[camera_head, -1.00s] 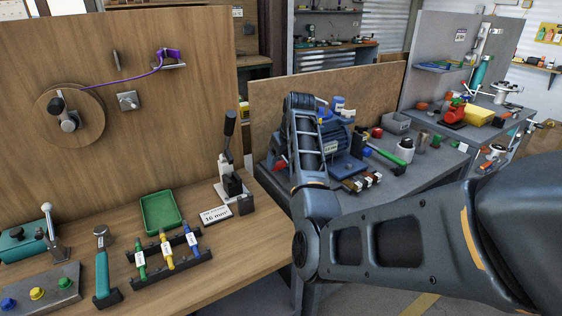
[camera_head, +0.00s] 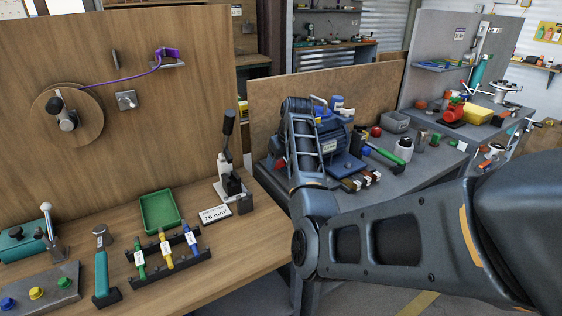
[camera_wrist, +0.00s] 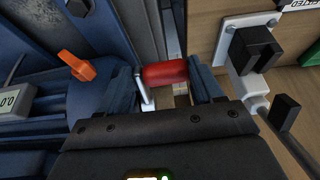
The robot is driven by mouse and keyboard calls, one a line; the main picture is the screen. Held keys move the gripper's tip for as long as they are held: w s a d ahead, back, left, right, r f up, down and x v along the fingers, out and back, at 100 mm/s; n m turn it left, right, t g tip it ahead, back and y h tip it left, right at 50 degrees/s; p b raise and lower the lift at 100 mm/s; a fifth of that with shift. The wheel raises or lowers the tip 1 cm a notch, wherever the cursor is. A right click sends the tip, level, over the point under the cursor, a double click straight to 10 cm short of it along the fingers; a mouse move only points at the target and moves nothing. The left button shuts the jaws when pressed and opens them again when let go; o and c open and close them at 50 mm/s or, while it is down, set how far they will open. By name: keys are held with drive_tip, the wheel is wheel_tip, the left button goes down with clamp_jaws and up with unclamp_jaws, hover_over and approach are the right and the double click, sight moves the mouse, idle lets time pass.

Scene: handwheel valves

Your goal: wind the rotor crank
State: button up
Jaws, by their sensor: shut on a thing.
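The rotor crank shows in the wrist view as a red grip (camera_wrist: 166,73) on a thin pale metal arm (camera_wrist: 145,92). My gripper (camera_wrist: 163,86) has one dark finger on each side of the grip and is shut on it. The blue motor (camera_head: 328,144) stands on the grey bench in the head view, partly behind my arm. Its blue body (camera_wrist: 35,70) also fills the left of the wrist view. My arm hides the gripper in the head view.
An orange lever (camera_wrist: 76,65) sits close left of the grip. A lever device with a black handle (camera_head: 229,125) stands on the wooden bench (camera_head: 215,268), left of the motor. A green-handled tool (camera_head: 384,156) and a white jar (camera_head: 404,149) lie to the right.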

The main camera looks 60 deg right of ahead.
drive_tip(key=shift+f, duration=0.15)
drive_tip(key=shift+s+f+t+h+b, duration=0.1)
drive_tip(key=shift+f+t+h+b, duration=0.7)
drive_tip(key=shift+t+b, duration=0.25)
drive_tip(key=f+t+h+b, duration=0.1)
drive_tip(key=t+b, duration=0.1)
drive_tip(key=b, duration=0.1)
drive_tip(key=shift+f, duration=0.35)
drive_tip(key=t+b, duration=0.1)
drive_tip(key=b, duration=0.2)
drive_tip(key=w+f+t+h+b, duration=0.1)
drive_tip(key=b, duration=0.1)
drive_tip(key=shift+d+f+t+b, duration=0.1)
drive_tip(key=shift+d+t+b, duration=0.15)
drive_tip(key=shift+t+b, duration=0.15)
drive_tip(key=shift+w+t+h+b, duration=0.15)
drive_tip(key=shift+t+h+b, duration=0.2)
drive_tip(key=shift+h+b, duration=0.35)
drive_tip(key=shift+d, duration=0.1)
drive_tip(key=o, duration=0.8)
